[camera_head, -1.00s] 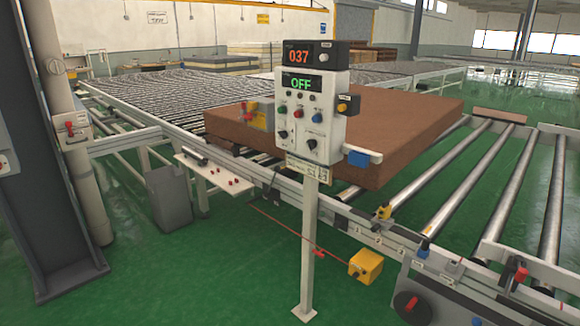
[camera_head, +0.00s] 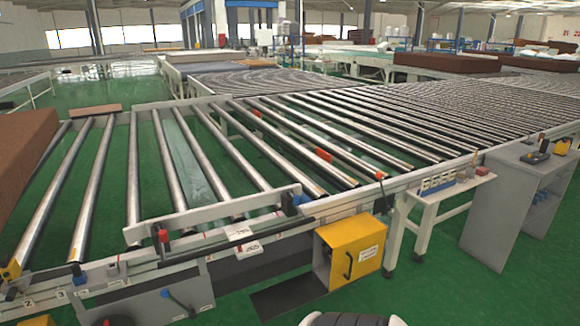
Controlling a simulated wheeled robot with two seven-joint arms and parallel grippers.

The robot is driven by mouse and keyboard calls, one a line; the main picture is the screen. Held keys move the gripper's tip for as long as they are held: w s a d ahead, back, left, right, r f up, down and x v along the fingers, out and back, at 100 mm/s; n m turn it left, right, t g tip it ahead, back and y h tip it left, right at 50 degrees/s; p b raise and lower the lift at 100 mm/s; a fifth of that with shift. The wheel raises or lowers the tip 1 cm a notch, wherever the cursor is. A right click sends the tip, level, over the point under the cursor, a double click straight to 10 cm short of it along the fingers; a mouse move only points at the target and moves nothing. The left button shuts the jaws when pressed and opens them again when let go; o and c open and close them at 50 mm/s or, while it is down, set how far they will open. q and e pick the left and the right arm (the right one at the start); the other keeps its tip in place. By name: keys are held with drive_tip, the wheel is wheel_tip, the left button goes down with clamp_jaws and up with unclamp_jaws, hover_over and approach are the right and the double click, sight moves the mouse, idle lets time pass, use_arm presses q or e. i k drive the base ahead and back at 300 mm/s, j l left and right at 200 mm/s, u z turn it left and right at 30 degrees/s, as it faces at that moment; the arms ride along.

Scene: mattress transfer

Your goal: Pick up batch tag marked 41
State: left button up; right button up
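No batch tag with a readable 41 shows in this view. A small white side table (camera_head: 432,212) against the conveyor's near side carries a rack (camera_head: 437,183) with several pale, card-like pieces, too small to read. A white card-like piece (camera_head: 248,247) is at the conveyor's front rail; its marks are not legible. Neither of my grippers is in view.
A roller conveyor (camera_head: 210,205) fills the middle, with a brown block (camera_head: 22,150) at the left. A yellow box (camera_head: 350,252) stands below its front rail. A grey cabinet (camera_head: 512,212) stands at the right. Green floor (camera_head: 435,285) is clear in front of the side table.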

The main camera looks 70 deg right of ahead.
sight(425, 184)
drive_tip(key=z, duration=2)
drive_tip(key=i+l+z, duration=0.1)
drive_tip(key=l+z, duration=0.15)
drive_tip(key=l, duration=0.2)
drive_tip(key=i+l+z, duration=0.25)
drive_tip(key=l, duration=0.2)
drive_tip(key=l+z, duration=0.25)
drive_tip(key=l, duration=0.2)
drive_tip(key=i+l+z, duration=0.2)
drive_tip(key=i+l, duration=0.05)
drive_tip(key=l, duration=0.1)
